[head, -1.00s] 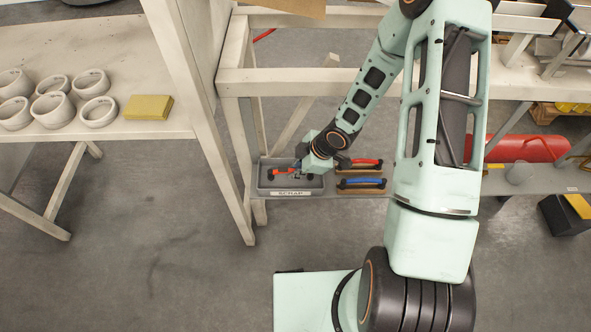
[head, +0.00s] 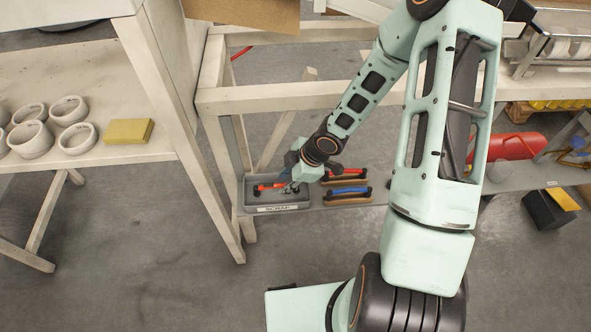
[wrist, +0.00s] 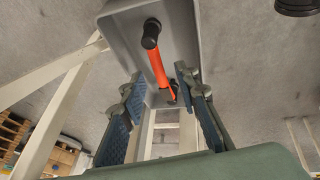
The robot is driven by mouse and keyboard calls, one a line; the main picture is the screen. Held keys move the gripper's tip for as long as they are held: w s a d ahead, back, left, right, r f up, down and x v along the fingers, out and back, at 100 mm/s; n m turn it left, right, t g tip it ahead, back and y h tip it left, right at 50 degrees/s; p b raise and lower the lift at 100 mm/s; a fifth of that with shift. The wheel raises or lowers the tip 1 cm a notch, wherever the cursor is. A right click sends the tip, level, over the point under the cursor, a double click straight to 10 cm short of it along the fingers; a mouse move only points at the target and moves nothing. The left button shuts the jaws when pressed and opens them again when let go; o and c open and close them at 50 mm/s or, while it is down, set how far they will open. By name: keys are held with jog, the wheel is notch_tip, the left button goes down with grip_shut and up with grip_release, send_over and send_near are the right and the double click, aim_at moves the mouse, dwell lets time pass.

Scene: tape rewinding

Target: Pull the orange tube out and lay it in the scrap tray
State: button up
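The orange tube (head: 268,187) with black ends lies in the grey scrap tray (head: 278,208), which has a label on its front. In the wrist view, the orange tube (wrist: 158,70) rests inside the tray (wrist: 113,30), beyond and between my fingertips. My gripper (wrist: 160,80) is open, with a clear gap between each finger and the tube. In the head view my gripper (head: 291,186) is over the right part of the tray and hides some of it.
A red-handled piece (head: 345,173) and a blue-handled piece (head: 349,190) sit on the low shelf just right of the tray. A pale frame post (head: 222,185) stands close at the tray's left. White rings (head: 75,138) and a yellow block (head: 129,131) lie on the left table.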

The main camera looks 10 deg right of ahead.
jog(key=v, duration=0.8)
jog(key=shift+r, duration=0.2)
jog(key=shift+d, duration=0.1)
dwell(0.9)
